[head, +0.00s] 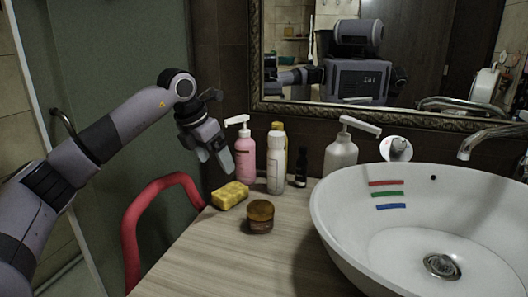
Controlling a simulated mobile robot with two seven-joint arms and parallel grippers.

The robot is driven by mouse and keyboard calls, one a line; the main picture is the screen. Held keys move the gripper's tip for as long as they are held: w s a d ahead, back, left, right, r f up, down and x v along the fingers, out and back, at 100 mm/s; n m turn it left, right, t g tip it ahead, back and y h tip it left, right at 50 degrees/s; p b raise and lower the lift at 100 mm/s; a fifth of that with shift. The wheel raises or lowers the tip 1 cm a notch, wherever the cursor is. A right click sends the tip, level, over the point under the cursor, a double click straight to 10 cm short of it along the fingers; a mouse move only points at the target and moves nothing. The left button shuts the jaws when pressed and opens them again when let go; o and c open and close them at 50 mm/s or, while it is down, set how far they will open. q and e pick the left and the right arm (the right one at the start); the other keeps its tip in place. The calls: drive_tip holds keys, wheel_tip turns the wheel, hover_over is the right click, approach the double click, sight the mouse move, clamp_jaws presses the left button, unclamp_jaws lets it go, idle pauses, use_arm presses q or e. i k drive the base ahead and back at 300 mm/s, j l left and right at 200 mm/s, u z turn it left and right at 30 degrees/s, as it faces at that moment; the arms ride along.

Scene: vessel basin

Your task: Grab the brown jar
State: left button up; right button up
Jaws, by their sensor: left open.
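The brown jar (260,217) stands upright on the wooden counter (285,262), near its left part, in the head view. It is short and round with an amber-brown lid. My left gripper (214,157) is open and empty. It points down in the air to the upper left of the jar, near the pink bottle and above the yellow sponge. It is apart from the jar. My right gripper does not show.
The yellow sponge (230,195) lies just behind and left of the jar. A pink pump bottle (245,155), a white bottle (276,165) and a grey-white pump bottle (341,155) stand behind. A white basin (335,215) is at right. A red rail (133,225) curves at left.

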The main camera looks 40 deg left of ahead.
sight(255, 227)
drive_tip(key=k+l, duration=0.25)
drive_tip(key=k, duration=0.25)
drive_tip(key=k+l, duration=0.2)
drive_tip(key=k, duration=0.25)
